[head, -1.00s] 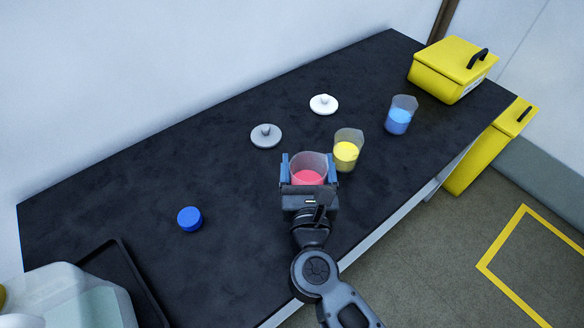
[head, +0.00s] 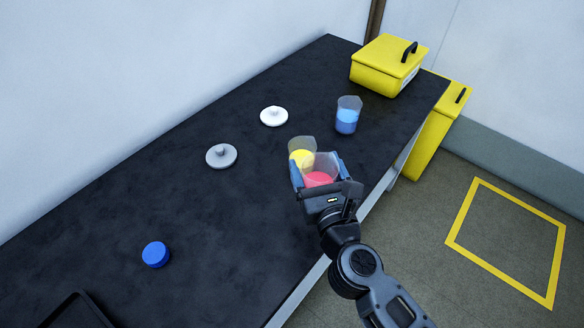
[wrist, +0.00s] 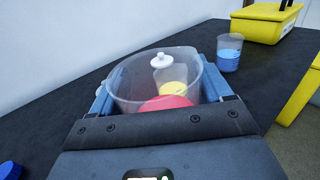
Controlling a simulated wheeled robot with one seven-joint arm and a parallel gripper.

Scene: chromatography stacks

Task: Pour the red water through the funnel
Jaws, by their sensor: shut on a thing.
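A clear beaker of red water (head: 320,172) is held between the fingers of my gripper (head: 318,181), near the front edge of the black bench. It looks upright. In the wrist view the beaker (wrist: 128,84) stands between the blue finger pads, with the red liquid (wrist: 165,103) low inside. A beaker of yellow liquid (head: 301,148) stands just behind it, partly hidden by the red one. A beaker of blue liquid (head: 347,115) stands farther back on the right. I see no funnel that I can make out in these views.
A grey lid (head: 221,156), a white lid (head: 274,116) and a blue cap (head: 155,254) lie on the black bench (head: 200,215). A yellow box (head: 388,66) stands at the far end. A dark tray (head: 75,312) is at lower left. The bench's left middle is clear.

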